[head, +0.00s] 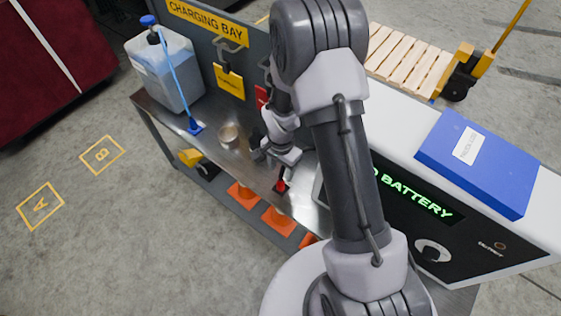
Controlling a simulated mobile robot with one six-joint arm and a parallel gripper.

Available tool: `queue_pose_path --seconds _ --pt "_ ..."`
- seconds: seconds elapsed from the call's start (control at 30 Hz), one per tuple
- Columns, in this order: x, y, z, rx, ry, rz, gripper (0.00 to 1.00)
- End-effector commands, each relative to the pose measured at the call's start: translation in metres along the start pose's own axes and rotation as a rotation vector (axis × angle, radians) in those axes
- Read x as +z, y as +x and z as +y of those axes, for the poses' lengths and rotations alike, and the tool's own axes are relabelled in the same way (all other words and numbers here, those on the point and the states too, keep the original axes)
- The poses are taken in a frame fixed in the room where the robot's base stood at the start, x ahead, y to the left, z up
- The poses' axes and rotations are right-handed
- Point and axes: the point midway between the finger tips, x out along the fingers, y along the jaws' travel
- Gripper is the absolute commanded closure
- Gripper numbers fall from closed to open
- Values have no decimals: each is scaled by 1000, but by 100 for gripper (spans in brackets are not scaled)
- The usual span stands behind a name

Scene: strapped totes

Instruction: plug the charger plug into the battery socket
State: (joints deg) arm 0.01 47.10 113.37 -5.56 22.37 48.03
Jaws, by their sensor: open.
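My gripper (273,157) is open above the metal bench, partly hidden by its own wrist. A small red and black piece (281,185) stands on the bench just below and right of my gripper. It may be the charger plug, but it is too small to tell, and I cannot tell whether the fingers touch it. A white and black cabinet (400,228) at the right has a green lit panel reading "BATTERY", its left end hidden by my arm. A white ring with a dark middle (433,251), possibly the socket, is low on its front.
A blue box (478,160) lies on the cabinet. Orange cones (278,220) sit below. A "CHARGING BAY" panel (208,22) stands behind.

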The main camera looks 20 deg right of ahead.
Motion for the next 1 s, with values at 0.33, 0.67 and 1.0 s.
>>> queue_pose_path --seconds 0.33,0.67,1.0 --pt "0 5 1 3 5 -2 51" --pt "0 23 1 4 4 -2 51" --pt "0 75 1 3 4 -1 51"
